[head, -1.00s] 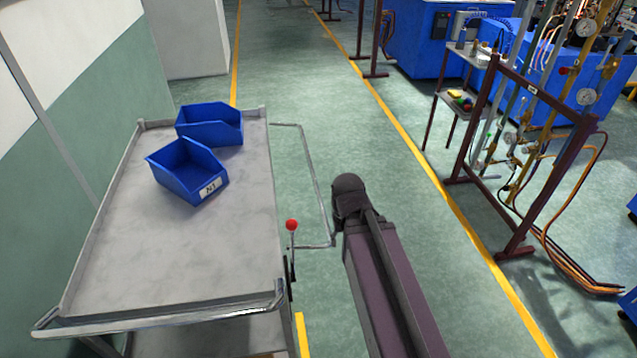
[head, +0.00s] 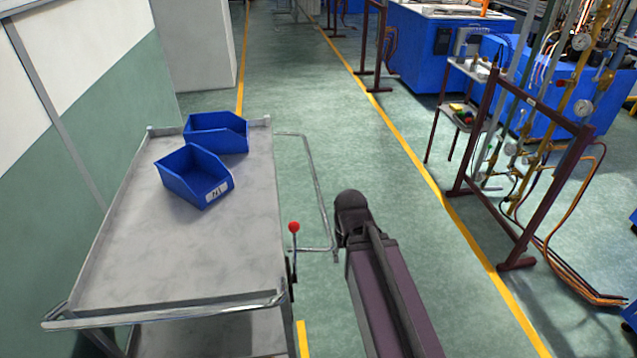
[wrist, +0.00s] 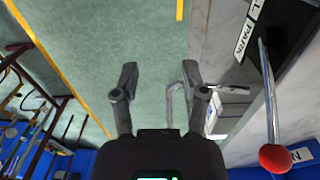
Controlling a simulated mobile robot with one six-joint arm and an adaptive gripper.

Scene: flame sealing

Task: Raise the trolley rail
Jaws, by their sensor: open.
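The trolley (head: 215,258) stands at the left, with a thin grey tube rail (head: 319,190) sticking out from its right side as a U-shaped loop, low beside the top. A lever with a red knob (head: 294,227) stands at the trolley's right edge; the knob also shows in the wrist view (wrist: 275,158). My gripper (wrist: 160,75) is open in the wrist view. A bent part of the rail (wrist: 171,104) shows between its fingers, nearer the right one; contact cannot be told. In the head view my arm hides most of the gripper, close to the rail's near outer corner.
Two blue bins (head: 194,176) sit on the trolley top, the nearer one labelled. A "PARK" label (wrist: 243,40) is beside the lever. A dark red rack with gauges and hoses (head: 525,150) stands at the right. The green floor between is clear.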

